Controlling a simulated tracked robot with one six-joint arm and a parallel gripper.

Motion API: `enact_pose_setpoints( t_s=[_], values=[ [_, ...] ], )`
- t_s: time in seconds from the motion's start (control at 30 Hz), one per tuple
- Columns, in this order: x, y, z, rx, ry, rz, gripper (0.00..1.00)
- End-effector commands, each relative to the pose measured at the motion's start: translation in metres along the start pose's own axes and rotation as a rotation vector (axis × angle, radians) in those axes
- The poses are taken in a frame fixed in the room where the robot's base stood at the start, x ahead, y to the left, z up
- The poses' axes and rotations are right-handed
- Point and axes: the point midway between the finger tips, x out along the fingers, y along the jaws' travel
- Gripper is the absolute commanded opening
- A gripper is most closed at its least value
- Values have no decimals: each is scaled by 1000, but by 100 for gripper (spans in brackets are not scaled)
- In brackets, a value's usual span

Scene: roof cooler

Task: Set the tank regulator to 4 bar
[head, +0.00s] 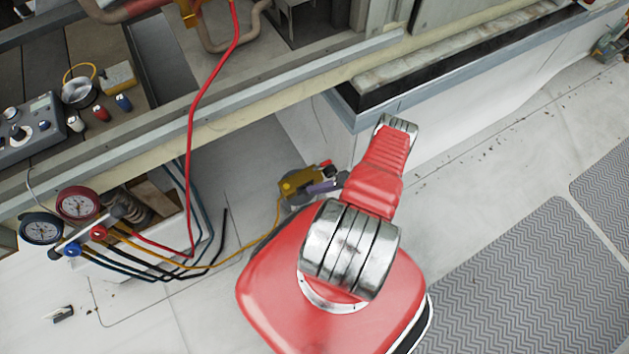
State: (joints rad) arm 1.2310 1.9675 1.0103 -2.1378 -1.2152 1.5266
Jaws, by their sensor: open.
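A yellow-brass fitting (299,186) shows near the middle of the head view, with small red and purple-grey parts at its right side. It looks like the tank regulator, but its scale and setting are too small to read. A yellow hose (250,258) runs to it from the left. My red arm stands in front, close to its right side, and hides the area below and right of it. I cannot make out my gripper; it seems hidden behind my own arm.
A gauge manifold with a red gauge (77,204) and a dark gauge (41,229) stands at left, with several hoses. A red hose (191,150) rises over the metal rail (250,88). A grey control box (33,130) lies upper left. Grey mats (520,285) cover the floor at right.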

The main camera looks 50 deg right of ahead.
Motion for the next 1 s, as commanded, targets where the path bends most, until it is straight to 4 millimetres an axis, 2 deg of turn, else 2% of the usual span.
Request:
enact_pose_setpoints(
  t_s=[0.4, 0.6, 0.8, 1.0],
  values=[
    [-73, 1, -1, 0, 4, 2, 47],
    [-104, 1, 0, 1, 4, 2, 47],
    [-117, 1, 0, 0, 2, 2, 47],
    [-118, 1, 0, 1, 2, 2, 47]
  ],
)
